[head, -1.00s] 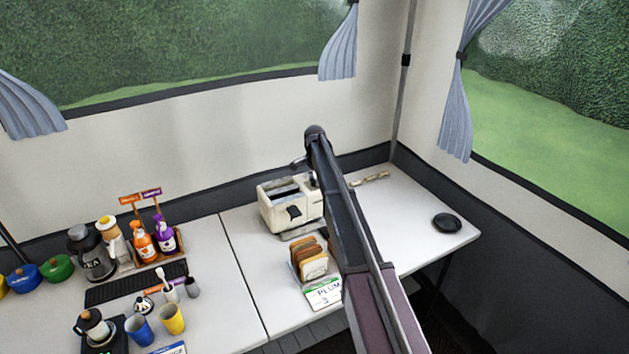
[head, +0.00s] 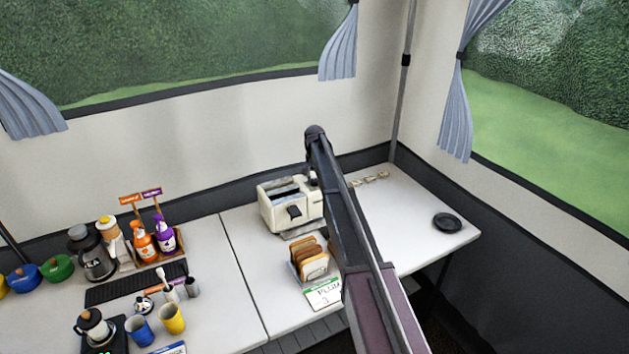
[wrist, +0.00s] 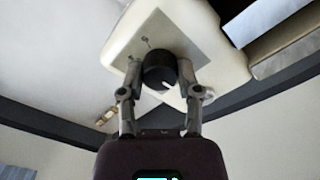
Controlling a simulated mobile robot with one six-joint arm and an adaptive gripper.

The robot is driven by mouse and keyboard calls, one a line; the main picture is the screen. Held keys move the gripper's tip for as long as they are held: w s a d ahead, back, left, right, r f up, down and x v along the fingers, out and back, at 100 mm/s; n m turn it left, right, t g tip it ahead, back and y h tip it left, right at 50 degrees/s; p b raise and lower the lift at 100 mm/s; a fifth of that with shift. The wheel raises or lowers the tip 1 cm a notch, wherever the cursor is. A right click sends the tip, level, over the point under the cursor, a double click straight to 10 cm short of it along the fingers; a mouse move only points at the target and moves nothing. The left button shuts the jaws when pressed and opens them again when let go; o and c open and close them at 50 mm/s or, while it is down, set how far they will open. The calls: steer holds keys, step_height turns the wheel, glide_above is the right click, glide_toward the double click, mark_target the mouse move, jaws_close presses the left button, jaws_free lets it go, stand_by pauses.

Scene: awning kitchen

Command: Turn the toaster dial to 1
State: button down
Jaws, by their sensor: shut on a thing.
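The cream toaster (head: 275,212) stands at the back of the right table, with two slots on top and a black lever on its front. In the wrist view its side panel (wrist: 182,42) fills the upper middle. The black round dial (wrist: 160,68) sits on a grey plate with small printed marks, too blurred to read for sure. My gripper (wrist: 160,76) is shut on the dial, one finger on each side. Which mark the dial points to cannot be told. In the head view my arm hides the dial and the gripper's fingers.
A rack of toast slices (head: 310,259) and a label card (head: 323,294) are in front of the toaster. Small pale items (head: 370,178) lie behind my arm. Bottles, cups and pots crowd the left table. The right table's right side is mostly clear.

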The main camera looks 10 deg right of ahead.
steer(key=shift+s, duration=0.1)
steer(key=shift+c, duration=1.5)
jaws_free()
steer(key=shift+m, duration=0.3)
